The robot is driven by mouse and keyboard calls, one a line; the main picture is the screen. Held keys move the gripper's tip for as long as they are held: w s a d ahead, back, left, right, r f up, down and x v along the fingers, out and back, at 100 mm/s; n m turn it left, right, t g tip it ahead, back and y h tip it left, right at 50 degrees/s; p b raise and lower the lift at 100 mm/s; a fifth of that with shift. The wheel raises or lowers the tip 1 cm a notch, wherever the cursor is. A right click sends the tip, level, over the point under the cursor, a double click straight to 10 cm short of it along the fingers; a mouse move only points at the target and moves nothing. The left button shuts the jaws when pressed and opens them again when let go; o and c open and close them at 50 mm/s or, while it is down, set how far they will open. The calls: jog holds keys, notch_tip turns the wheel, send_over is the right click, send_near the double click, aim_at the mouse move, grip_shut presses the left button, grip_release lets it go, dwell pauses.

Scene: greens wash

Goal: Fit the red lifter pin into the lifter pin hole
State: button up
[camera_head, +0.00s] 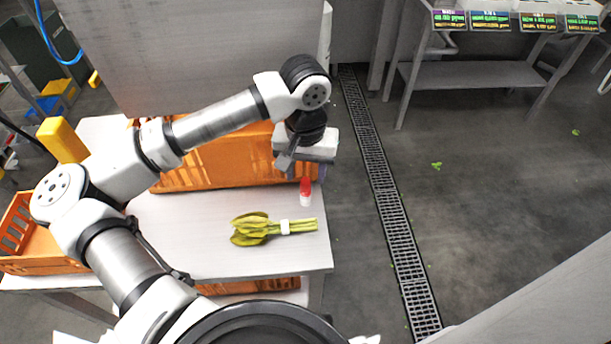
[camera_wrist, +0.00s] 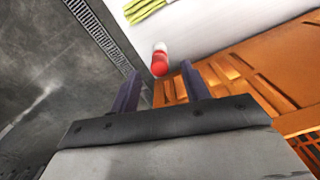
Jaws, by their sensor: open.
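The red lifter pin (camera_head: 305,186) stands near the right edge of the white table, with its red part up and a white part below. It also shows in the wrist view (camera_wrist: 160,66), just beyond and between the fingertips. My gripper (camera_head: 301,166) is above and slightly behind the pin, pointing down. In the wrist view my gripper (camera_wrist: 159,80) has its two dark fingers apart, with nothing held between them. I cannot make out the lifter pin hole in either view.
A bundle of green leaves (camera_head: 250,228) with a white band lies on the white table (camera_head: 185,222) in front of the pin. A large orange crate (camera_head: 215,160) stands close behind it. Another orange crate (camera_head: 40,262) is at left. A floor drain (camera_head: 385,195) runs right of the table.

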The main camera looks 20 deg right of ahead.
aim_at(306, 180)
jog(key=shift+f, duration=1.8)
grip_shut()
jog(key=shift+r+p, duration=0.15)
jog(key=shift+p, duration=0.15)
jog(key=shift+r+p, duration=1)
jog(key=shift+r, duration=1.8)
jog(key=shift+r, duration=0.2)
notch_tip(306, 180, up, 8)
jog(key=p, duration=0.3)
jog(key=shift+r, duration=0.1)
